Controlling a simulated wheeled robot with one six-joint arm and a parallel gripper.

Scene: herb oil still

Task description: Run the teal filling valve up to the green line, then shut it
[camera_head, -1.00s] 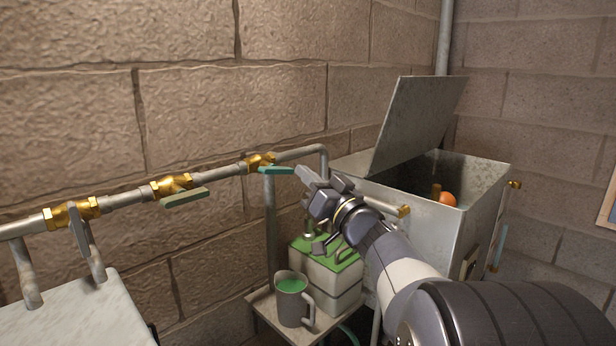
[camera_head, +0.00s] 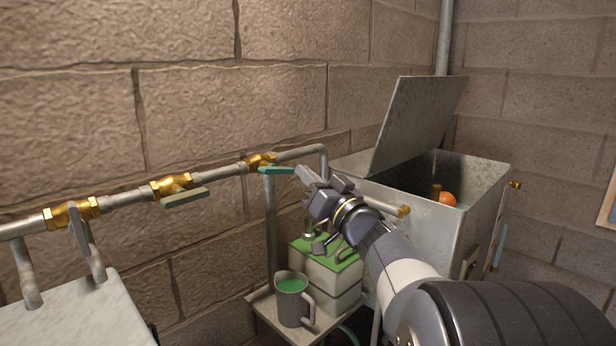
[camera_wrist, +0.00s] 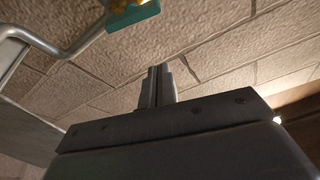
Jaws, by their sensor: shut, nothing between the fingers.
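The teal filling valve (camera_head: 277,170) has a teal lever on a brass body, at the right end of the wall pipe. Its lever lies roughly along the pipe. It also shows at the top of the wrist view (camera_wrist: 133,15). I cannot make out a green line in the tank.
A sage-green lever valve (camera_head: 185,197) and a grey lever valve (camera_head: 76,226) sit further left on the pipe. A grey mug (camera_head: 291,303) with green contents and a green-topped canister (camera_head: 330,272) stand on a small table below my gripper.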

